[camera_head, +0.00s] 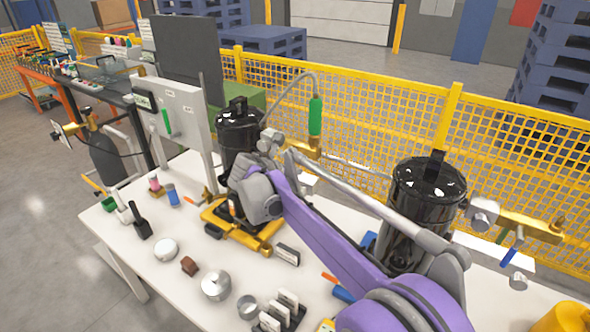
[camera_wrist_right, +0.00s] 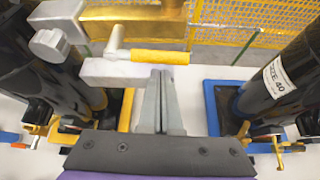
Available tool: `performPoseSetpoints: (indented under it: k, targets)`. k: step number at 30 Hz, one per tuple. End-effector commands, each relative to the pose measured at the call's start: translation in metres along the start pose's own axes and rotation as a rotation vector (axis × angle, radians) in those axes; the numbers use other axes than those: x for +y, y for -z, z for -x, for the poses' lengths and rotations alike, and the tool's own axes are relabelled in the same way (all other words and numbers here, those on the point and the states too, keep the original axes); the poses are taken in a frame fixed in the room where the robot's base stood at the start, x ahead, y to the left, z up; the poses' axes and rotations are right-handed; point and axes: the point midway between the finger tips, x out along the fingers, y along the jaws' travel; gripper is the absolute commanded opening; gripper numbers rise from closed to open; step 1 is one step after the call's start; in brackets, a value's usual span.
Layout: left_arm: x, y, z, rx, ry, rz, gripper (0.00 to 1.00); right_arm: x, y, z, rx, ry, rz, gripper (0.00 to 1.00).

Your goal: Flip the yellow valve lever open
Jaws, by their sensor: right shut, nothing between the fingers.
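The yellow valve lever (camera_wrist_right: 160,57) shows in the right wrist view as a yellow grip on a silver crank (camera_wrist_right: 115,45). It lies across the picture below a brass valve body (camera_wrist_right: 135,20). My right gripper (camera_wrist_right: 160,72) is shut and empty, its fingertips just below the lever's grip. I cannot tell whether they touch it. In the head view my purple right arm reaches to the left compressor (camera_head: 240,132), where the brass fitting (camera_head: 302,146) with a green handle (camera_head: 316,116) shows. The yellow lever cannot be made out there, and the arm hides part of this area. My left gripper is out of view.
A second black compressor (camera_head: 425,200) stands to the right, with a blue lever (camera_head: 512,248) on its brass fitting. The white table (camera_head: 135,238) holds several small parts and tools at the front left. A grey control panel (camera_head: 180,115) stands behind, and a yellow mesh fence (camera_head: 400,125) runs beyond.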

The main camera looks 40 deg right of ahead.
Motion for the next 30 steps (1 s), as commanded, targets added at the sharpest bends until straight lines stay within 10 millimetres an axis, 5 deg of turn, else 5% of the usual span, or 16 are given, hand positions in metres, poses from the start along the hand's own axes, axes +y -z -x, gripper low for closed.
performPoseSetpoints:
  k: [4, 15, 30]
  targets:
    - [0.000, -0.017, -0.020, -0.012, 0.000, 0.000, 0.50, -0.002, 0.034, -0.015, 0.001, 0.002, 0.004, 0.00]
    - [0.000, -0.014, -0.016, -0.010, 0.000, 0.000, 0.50, 0.001, 0.027, 0.070, 0.000, -0.002, 0.002, 0.00]
    - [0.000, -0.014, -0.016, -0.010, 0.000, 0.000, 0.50, 0.001, 0.027, 0.089, 0.000, 0.001, 0.000, 0.00]
